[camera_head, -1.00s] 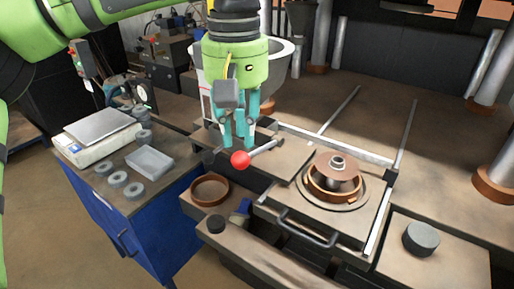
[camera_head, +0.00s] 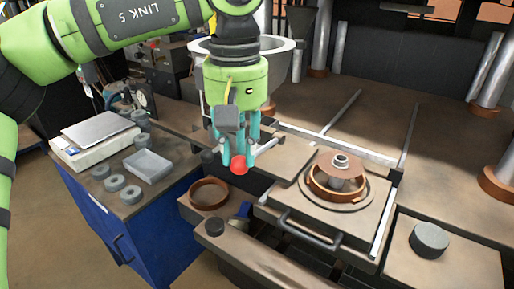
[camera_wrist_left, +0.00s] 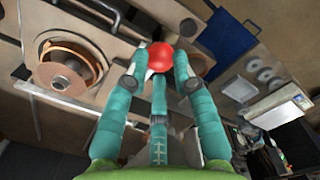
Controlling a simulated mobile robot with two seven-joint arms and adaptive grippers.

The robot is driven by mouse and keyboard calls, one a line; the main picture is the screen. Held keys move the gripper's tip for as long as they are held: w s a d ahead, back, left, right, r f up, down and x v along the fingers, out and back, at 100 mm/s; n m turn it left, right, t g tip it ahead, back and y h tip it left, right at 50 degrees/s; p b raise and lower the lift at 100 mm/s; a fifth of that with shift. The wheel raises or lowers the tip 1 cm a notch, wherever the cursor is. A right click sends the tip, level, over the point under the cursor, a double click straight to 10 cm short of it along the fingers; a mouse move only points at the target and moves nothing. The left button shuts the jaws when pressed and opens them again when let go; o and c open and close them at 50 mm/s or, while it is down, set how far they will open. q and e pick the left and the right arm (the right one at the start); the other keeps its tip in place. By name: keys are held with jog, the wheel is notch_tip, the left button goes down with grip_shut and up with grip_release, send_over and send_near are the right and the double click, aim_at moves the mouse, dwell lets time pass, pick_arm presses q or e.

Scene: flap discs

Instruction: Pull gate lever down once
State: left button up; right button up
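The gate lever's red ball knob (camera_head: 239,167) sits at the end of a thin metal rod (camera_head: 266,147) left of the middle of the machine. My left gripper (camera_head: 238,160) points down over the knob, its teal fingers apart. In the left wrist view the knob (camera_wrist_left: 161,56) lies between and just beyond the fingertips of my gripper (camera_wrist_left: 160,72). The fingers look open around it; whether they touch it is hard to tell. The lever's rod slopes down toward the knob. My right gripper is not in view.
A brown ring bowl (camera_head: 209,193) and a dark puck (camera_head: 214,226) lie below and left of the knob. A drawer plate with a handle (camera_head: 306,235) and a copper-coloured ring fixture (camera_head: 337,180) stand to the right. A blue cabinet with scale (camera_head: 97,140) stands left.

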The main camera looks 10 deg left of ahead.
pick_arm(q)
notch_tip(320, 180, down, 6)
jog(key=b, duration=0.4)
jog(key=shift+w+f, duration=0.2)
jog(key=shift+d, duration=0.1)
dwell(0.3)
jog(key=r+p, duration=0.1)
jog(key=r, duration=0.1)
jog(key=r+p, duration=0.2)
jog(key=shift+s, duration=0.2)
notch_tip(320, 180, up, 7)
jog(key=p, duration=0.6)
jog(key=shift+w, duration=0.15)
dwell(0.4)
